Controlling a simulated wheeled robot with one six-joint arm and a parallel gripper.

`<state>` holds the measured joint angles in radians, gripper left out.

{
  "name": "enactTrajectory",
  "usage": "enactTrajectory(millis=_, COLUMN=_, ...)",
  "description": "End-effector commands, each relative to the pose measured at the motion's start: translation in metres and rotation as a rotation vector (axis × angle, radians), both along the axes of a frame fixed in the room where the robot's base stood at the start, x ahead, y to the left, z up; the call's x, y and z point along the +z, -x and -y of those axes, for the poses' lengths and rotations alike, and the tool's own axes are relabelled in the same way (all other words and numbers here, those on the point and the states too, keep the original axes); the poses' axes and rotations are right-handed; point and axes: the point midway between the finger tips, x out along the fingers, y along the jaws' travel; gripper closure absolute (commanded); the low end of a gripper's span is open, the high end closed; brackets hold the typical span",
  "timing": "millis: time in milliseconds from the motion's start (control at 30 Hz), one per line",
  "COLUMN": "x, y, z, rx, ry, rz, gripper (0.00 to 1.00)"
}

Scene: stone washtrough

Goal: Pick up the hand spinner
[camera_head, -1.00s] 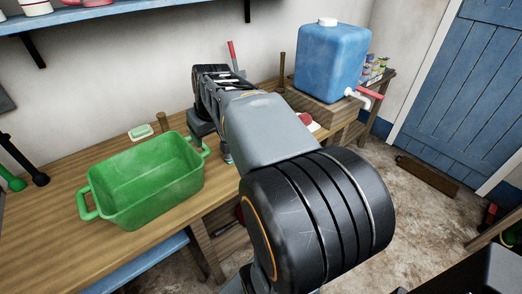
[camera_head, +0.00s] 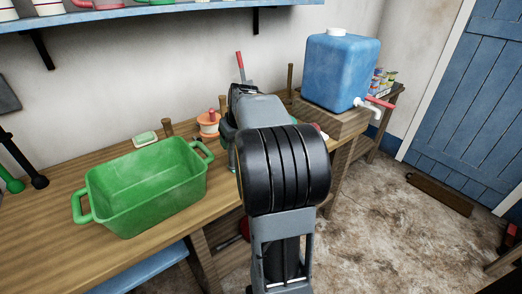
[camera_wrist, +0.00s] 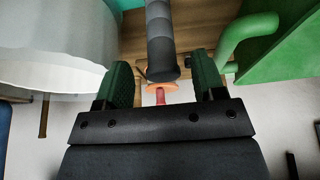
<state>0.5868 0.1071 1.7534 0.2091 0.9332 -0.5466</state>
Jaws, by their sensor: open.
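I cannot tell for sure which thing is the hand spinner. In the wrist view, a grey banded cylinder with a dark end (camera_wrist: 160,38) comes down from the top edge, in line with the gap between my fingers. Whether it lies between them or beyond them is unclear. My gripper (camera_wrist: 163,76) is open, with two green-padded fingers. Past the cylinder's end is an orange piece with a red handle (camera_wrist: 160,97). In the head view, an orange and white round thing with a red top (camera_head: 208,124) stands on the bench, left of my arm, which hides most of my gripper.
A green tub (camera_head: 145,190) stands on the wooden bench (camera_head: 40,225), and shows at right in the wrist view (camera_wrist: 285,50). A large white rounded thing (camera_wrist: 50,65) is close at left there. A blue water container (camera_head: 340,70) stands at the bench's right. A shelf (camera_head: 150,12) runs above.

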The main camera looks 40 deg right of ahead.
Motion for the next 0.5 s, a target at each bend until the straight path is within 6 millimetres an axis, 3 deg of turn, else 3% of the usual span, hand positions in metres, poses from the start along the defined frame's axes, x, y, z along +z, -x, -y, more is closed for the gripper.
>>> enactTrajectory(millis=300, x=-0.038, y=-0.017, z=0.001, rx=0.001, ry=-0.002, rz=-0.003, gripper=0.37)
enactTrajectory(millis=500, x=-0.045, y=-0.020, z=0.002, rx=0.000, ry=-0.001, rz=-0.002, gripper=0.37)
